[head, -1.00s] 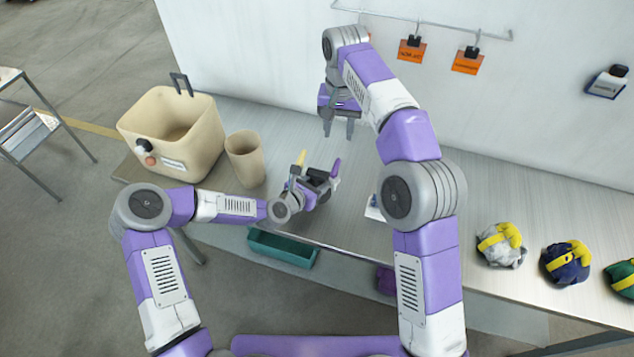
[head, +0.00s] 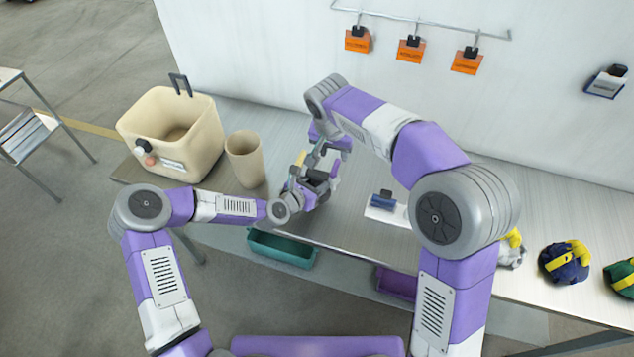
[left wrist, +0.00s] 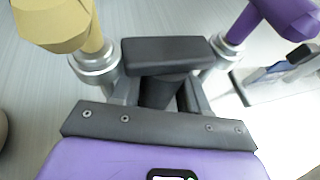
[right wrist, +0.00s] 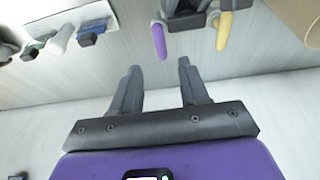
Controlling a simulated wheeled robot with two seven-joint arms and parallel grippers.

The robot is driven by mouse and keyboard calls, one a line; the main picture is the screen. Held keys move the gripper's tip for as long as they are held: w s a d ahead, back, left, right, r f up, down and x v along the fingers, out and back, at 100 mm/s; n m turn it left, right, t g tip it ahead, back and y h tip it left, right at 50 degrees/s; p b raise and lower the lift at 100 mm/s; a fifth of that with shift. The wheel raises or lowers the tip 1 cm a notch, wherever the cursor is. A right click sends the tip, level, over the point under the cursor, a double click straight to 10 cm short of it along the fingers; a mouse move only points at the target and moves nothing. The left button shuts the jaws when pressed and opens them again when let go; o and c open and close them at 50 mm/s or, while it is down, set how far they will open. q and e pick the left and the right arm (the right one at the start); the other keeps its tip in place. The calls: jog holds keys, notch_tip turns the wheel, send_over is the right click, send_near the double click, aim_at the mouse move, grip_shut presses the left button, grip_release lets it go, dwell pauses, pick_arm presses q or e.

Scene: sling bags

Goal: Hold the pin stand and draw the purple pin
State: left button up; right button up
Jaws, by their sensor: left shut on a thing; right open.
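The dark pin stand (left wrist: 165,50) is clamped between the fingers of my left gripper (left wrist: 160,92). A yellow pin (left wrist: 62,22) stands in a silver socket on its left side and a purple pin (left wrist: 275,20) in one on its right. In the head view my left gripper (head: 312,185) is low over the table. My right gripper (right wrist: 160,68) is open and empty. In the right wrist view the purple pin (right wrist: 159,40) lies just beyond the gap between its fingertips, not touching them. The yellow pin (right wrist: 223,30) is farther right. The right gripper partly covers the stand in the head view.
A beige bin (head: 150,118) and a tan cup (head: 244,160) stand at the left. A white card with a blue item (head: 382,198) lies right of the stand. Wrapped bags (head: 566,263) sit at the right. A teal tray (head: 282,248) is below the table's front edge.

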aim_at(335, 166)
jog(key=shift+s+f, duration=0.1)
jog(key=shift+f, duration=0.25)
jog(key=shift+x, duration=4.3)
grip_shut()
jog(key=shift+a+r, duration=0.1)
jog(key=shift+r, duration=4.75)
jog(key=shift+r, duration=2)
